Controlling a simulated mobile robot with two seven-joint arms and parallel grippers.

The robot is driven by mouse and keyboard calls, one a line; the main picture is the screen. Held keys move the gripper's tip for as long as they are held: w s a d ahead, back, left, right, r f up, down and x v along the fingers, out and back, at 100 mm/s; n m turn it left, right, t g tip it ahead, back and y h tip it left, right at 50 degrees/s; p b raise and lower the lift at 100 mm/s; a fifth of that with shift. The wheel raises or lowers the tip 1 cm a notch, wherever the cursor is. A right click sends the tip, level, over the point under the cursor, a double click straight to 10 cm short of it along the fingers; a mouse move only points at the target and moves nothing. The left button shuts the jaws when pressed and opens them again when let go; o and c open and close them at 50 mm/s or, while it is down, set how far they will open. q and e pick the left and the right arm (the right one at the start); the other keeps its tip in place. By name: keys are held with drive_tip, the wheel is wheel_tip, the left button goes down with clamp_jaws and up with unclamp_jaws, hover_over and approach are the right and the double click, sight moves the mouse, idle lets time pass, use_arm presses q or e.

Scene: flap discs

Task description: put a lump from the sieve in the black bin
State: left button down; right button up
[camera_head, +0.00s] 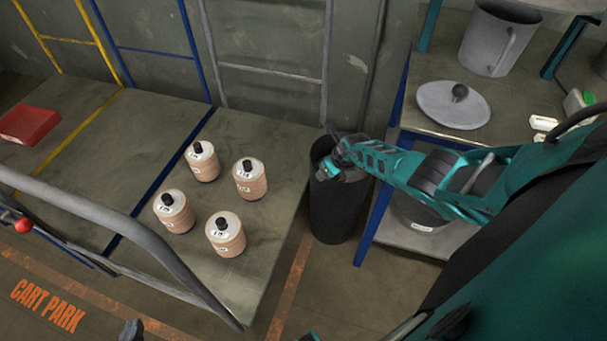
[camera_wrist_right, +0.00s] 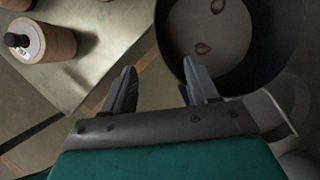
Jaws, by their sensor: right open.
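The black bin (camera_head: 335,205) stands on the floor between the low platform and the shelf table. It also shows in the right wrist view (camera_wrist_right: 275,55), where two small brown pieces (camera_wrist_right: 203,48) lie on its floor. My right gripper (camera_head: 328,170) is at the bin's mouth. In the right wrist view its fingers (camera_wrist_right: 160,68) are apart with nothing between them, one over the bin's rim and one outside it. A small grey tip at the bottom edge of the head view may be my left gripper (camera_head: 132,330); its jaws cannot be made out. I cannot make out the sieve.
Several tan jars with black knobs (camera_head: 228,234) stand on the low platform left of the bin. A grey rail (camera_head: 130,228) crosses in front. A red tray (camera_head: 28,124) lies at far left. The shelf table at right holds a knobbed lid (camera_head: 440,110) and a grey jug (camera_head: 490,45).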

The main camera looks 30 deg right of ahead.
drive_tip(key=s+a+r+m+t+y, duration=0.25)
drive_tip(key=a+m, duration=0.35)
drive_tip(key=a, duration=0.3)
drive_tip(key=s+a+r+m+t+y, duration=0.1)
drive_tip(key=a+r+m+t+y, duration=0.2)
drive_tip(key=a+m, duration=0.5)
drive_tip(key=s+a+r+m+h, duration=0.1)
drive_tip(key=s+a+r+m, duration=0.2)
drive_tip(key=s+m, duration=0.4)
drive_tip(key=s+a+r+m+h, duration=0.1)
drive_tip(key=s+a+r+m, duration=0.2)
drive_tip(key=m, duration=1)
drive_tip(key=shift+s+r+h, duration=0.35)
drive_tip(key=shift+s+r, duration=0.8)
drive_tip(key=shift+s, duration=1.55)
